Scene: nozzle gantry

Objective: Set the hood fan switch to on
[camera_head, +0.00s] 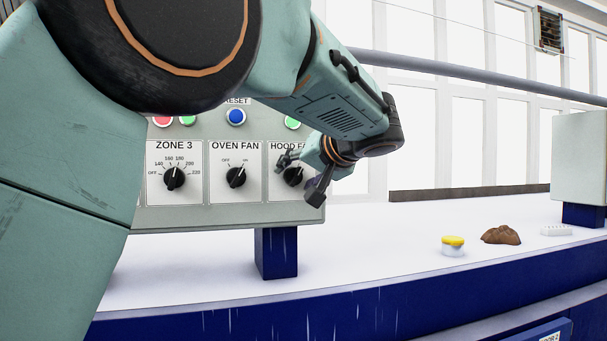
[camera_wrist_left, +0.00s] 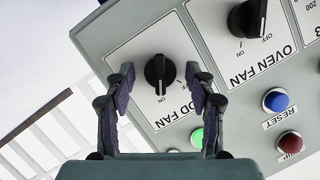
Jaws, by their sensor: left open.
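The hood fan switch is a black rotary knob on a white label plate. It shows at the panel's right end in the head view (camera_head: 293,176) and near the middle of the left wrist view (camera_wrist_left: 158,77). Its pointer mark appears to face ON. My left gripper (camera_head: 301,177) is at this knob. In the left wrist view its open fingers (camera_wrist_left: 160,76) are on either side of the knob, with gaps visible between. My right gripper is not in view.
The oven fan knob (camera_head: 236,177) and zone 3 knob (camera_head: 174,178) sit left along the panel. A blue reset button (camera_head: 235,117) is above. A yellow-topped object (camera_head: 453,245) and a brown lump (camera_head: 501,235) lie on the white table (camera_head: 375,235), otherwise mostly clear.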

